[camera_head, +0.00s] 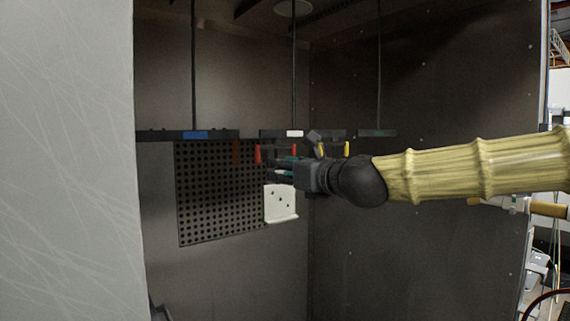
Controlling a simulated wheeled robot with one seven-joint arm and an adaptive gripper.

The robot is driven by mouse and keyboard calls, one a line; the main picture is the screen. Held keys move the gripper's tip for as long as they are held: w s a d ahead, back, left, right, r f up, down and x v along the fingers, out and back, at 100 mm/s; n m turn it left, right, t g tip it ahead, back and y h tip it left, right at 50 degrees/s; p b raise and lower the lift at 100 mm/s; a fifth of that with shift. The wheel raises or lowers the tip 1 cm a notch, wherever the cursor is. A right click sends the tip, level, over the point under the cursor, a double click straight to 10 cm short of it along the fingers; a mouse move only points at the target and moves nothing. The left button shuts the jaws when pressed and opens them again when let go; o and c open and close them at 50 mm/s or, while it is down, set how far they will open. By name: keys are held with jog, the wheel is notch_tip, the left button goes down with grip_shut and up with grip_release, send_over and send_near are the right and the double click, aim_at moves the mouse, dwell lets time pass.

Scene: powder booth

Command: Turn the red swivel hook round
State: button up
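Red upright parts of what looks like the red swivel hook (258,154) hang below the middle overhead bar (270,134), with a second red part a little to the right. My gripper (278,167) reaches in from the right and points left, just below and between these red parts. Its dark, teal-marked fingers are small here, and I cannot tell how far apart they are or whether they touch the hook. Yellow upright parts (347,149) hang to the right, above my wrist. The upper joint of the red hook is too small to make out.
A white plate with holes (281,203) hangs just below my gripper. A dark perforated panel (210,195) is behind on the left. Bars with a blue label (195,135) and a green label (378,133) hang on rods. A pale wall (65,160) fills the left; the lower booth looks clear.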

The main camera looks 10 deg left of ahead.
aim_at(259, 158)
jog(key=x, duration=0.3)
jog(key=r+p+x, duration=0.1)
jog(key=x, duration=0.4)
jog(key=shift+w+a+r+p, duration=0.15)
jog(key=shift+a+r+p, duration=0.15)
jog(key=shift+a+r, duration=0.05)
jog(key=x, duration=0.3)
jog(key=shift+a, duration=0.35)
jog(key=shift+d, duration=0.5)
jog(key=c, duration=0.4)
jog(key=shift+c, duration=0.7)
jog(key=shift+a, duration=0.1)
